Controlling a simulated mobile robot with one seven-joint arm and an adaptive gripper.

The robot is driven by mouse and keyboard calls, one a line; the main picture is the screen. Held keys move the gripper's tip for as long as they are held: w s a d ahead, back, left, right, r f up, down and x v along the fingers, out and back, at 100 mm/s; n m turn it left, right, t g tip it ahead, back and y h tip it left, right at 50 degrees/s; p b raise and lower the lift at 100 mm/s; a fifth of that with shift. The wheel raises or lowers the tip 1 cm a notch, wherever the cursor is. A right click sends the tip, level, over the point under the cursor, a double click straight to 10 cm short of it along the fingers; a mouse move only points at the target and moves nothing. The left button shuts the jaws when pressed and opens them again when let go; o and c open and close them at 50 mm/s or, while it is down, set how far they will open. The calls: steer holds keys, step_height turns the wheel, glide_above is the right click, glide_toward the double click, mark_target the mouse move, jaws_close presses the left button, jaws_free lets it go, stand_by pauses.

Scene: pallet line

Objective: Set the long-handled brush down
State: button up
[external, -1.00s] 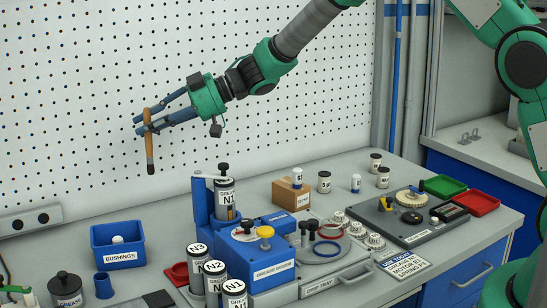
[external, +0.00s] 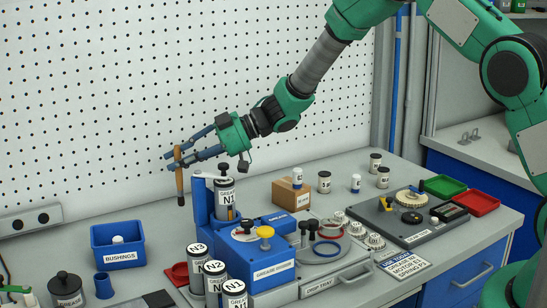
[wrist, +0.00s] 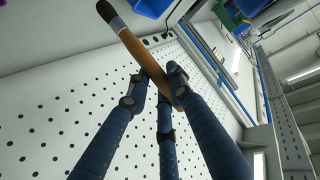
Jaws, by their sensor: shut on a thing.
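The long-handled brush (external: 180,183) has a brown wooden handle and a dark lower end with a pale band above the tip. It hangs nearly upright in my gripper (external: 178,158), bristle end down. My gripper is shut on the handle near its upper part. In the wrist view the brush (wrist: 128,40) crosses between my blue fingers (wrist: 165,92), its dark end toward the upper left. In the external view the brush is left of the N1 grease cartridge, in front of the pegboard. I cannot tell whether its lower end touches the bench.
A blue bushings bin (external: 117,257) is to the lower left. Cartridges N3 (external: 197,262) and N2 (external: 214,275) stand in front. Bare bench (external: 165,222) shows between bin and machine.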

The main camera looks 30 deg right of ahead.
mark_target(182, 197)
steer(key=shift+f, duration=0.2)
steer(key=shift+f+b, duration=0.55)
steer(key=shift+f, duration=2.55)
steer(key=shift+f+b, duration=0.3)
steer(key=shift+f, duration=1.65)
steer(key=o, duration=0.9)
